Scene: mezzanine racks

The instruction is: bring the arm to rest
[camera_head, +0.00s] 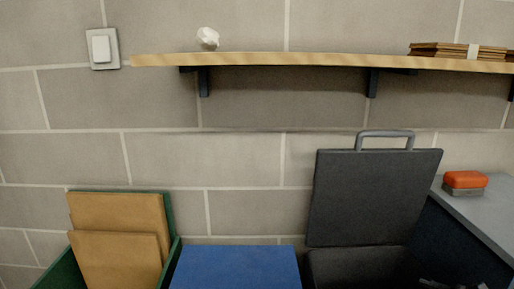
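A small dark shape shows at the bottom edge, right of the middle, in front of the grey case. It is too cut off to tell whether it is part of my arm. No held object shows.
A wooden shelf (300,60) bears a crumpled white piece (208,38) and flat cardboard (440,50). Below stand a green bin (170,220) with cardboard pieces (120,215), a blue box (235,268), an open-lidded dark case (372,195) and a grey-topped cabinet (490,215) bearing an orange-and-grey block (464,182).

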